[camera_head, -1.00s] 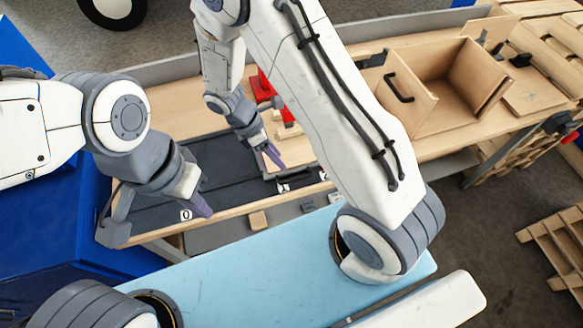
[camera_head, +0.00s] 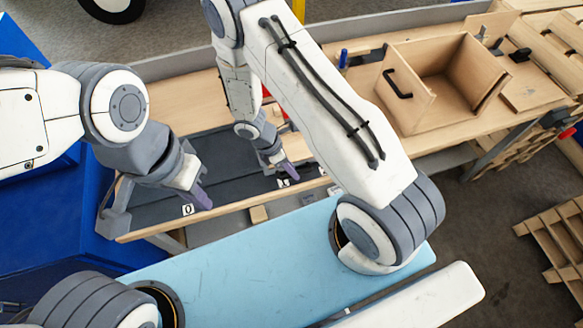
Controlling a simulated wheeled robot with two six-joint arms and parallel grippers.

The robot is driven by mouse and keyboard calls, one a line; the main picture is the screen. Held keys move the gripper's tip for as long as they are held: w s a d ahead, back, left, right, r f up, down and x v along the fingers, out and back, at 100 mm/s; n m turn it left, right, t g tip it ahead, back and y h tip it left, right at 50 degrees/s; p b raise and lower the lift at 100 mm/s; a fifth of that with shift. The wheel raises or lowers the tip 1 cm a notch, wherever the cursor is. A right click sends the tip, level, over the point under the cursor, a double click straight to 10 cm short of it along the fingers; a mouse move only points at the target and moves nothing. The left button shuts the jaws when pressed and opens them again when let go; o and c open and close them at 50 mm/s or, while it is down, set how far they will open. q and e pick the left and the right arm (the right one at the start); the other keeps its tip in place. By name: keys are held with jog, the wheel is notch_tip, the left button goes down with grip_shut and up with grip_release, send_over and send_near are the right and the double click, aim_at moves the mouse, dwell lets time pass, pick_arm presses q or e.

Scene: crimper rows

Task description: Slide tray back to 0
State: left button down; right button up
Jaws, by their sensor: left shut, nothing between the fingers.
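A dark track (camera_head: 225,165) runs along the wooden bench, with a white "0" label (camera_head: 188,210) near its left end. Another small label (camera_head: 284,183) is further right, partly covered by my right gripper. A pale wooden tray (camera_head: 298,147) sits at the track's right part, mostly hidden behind my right arm; a bit of red shows behind the arm. My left gripper (camera_head: 203,197) is shut and empty, just above the "0" label. My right gripper (camera_head: 286,170) is low at the tray's left side; its fingers overlap, and contact with the tray is unclear.
An open wooden box (camera_head: 430,85) with a black handle stands on the bench at right. A blue-handled item (camera_head: 343,58) lies left of it. The track between my grippers is clear.

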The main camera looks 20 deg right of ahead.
grip_shut()
dwell(1.2)
